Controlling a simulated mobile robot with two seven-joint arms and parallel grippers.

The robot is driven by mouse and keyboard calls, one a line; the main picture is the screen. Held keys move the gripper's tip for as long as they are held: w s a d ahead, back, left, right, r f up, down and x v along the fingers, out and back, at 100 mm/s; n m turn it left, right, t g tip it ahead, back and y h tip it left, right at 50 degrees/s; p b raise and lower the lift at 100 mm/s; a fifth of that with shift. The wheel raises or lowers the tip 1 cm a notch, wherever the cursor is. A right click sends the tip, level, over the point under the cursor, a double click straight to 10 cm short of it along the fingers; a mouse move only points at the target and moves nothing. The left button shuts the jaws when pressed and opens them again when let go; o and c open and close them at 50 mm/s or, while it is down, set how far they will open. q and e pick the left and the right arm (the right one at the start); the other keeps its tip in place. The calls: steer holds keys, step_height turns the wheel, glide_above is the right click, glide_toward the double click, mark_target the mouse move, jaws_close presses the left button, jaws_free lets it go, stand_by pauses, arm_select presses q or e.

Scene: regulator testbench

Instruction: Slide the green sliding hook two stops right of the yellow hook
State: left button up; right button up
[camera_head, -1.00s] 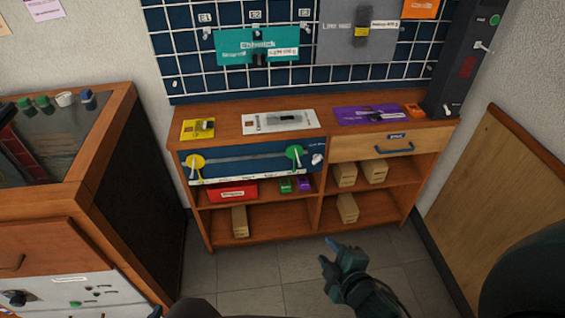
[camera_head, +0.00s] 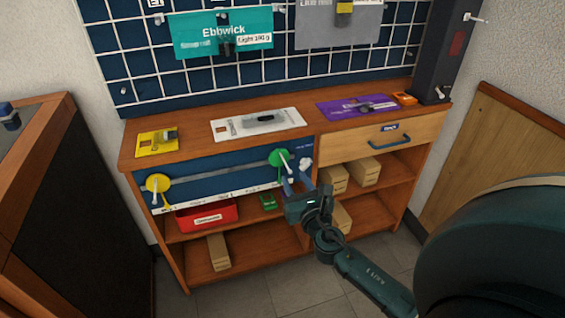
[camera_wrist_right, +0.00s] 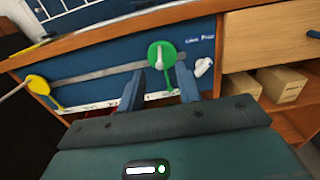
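The green sliding hook (camera_head: 278,157) sits near the right end of a metal rail (camera_head: 222,168) on a blue panel. It has a round green plate with a pale peg, and also shows in the right wrist view (camera_wrist_right: 161,54). The yellow hook (camera_head: 158,183) is at the rail's left end and shows at the left in the right wrist view (camera_wrist_right: 37,84). My right gripper (camera_head: 296,181) is open and empty, just below and in front of the green hook. In the right wrist view its fingertips (camera_wrist_right: 159,71) lie either side of the hook's lower part. My left gripper is out of view.
A white knob (camera_head: 305,164) sits right of the green hook, close to my right finger. A scale strip (camera_head: 215,195) runs along the panel's lower edge. Below are a red bin (camera_head: 207,215) and a green block (camera_head: 268,202). A drawer (camera_head: 385,140) is at right.

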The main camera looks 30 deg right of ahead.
mark_target(280, 152)
steer(key=b+x, duration=0.1)
steer(key=x, duration=0.7)
steer(key=shift+w, duration=0.4)
steer(key=shift+c, duration=0.5)
jaws_close()
